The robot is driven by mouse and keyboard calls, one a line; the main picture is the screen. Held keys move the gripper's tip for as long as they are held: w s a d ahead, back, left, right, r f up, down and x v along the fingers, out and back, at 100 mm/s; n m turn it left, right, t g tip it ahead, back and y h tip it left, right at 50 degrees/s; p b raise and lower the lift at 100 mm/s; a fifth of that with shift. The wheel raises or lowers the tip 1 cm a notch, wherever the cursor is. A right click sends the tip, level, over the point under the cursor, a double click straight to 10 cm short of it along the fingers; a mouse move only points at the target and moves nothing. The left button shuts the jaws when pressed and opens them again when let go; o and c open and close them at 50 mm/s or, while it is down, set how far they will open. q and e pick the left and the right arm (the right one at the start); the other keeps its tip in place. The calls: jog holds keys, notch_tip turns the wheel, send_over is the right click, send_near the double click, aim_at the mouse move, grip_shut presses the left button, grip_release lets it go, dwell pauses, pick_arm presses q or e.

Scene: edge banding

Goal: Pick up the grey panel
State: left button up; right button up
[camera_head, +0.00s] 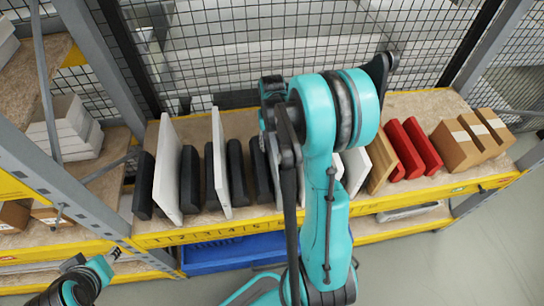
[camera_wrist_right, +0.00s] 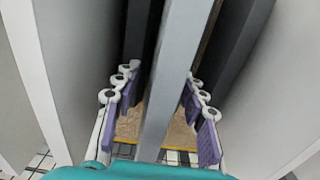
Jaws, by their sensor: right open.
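In the right wrist view a grey panel (camera_wrist_right: 172,85) stands on edge, its long narrow edge running down the middle of the picture. My right gripper (camera_wrist_right: 160,86) is open, with one purple-padded finger on each side of this panel. Gaps show between the pads and the panel. In the head view my right arm covers the middle of the shelf, so the right gripper and the panel between its fingers are hidden there. Only a part of my left arm shows at the lower left; its gripper is out of view.
On the shelf (camera_head: 410,202), white panels (camera_head: 167,170) stand among black dividers (camera_head: 190,178) left of my arm. A wooden board (camera_head: 381,160), red pieces (camera_head: 423,145) and cardboard boxes (camera_head: 456,146) stand to the right. A blue bin (camera_head: 215,256) sits below; wire mesh is behind.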

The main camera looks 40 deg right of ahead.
grip_shut()
jog(key=shift+r, duration=0.1)
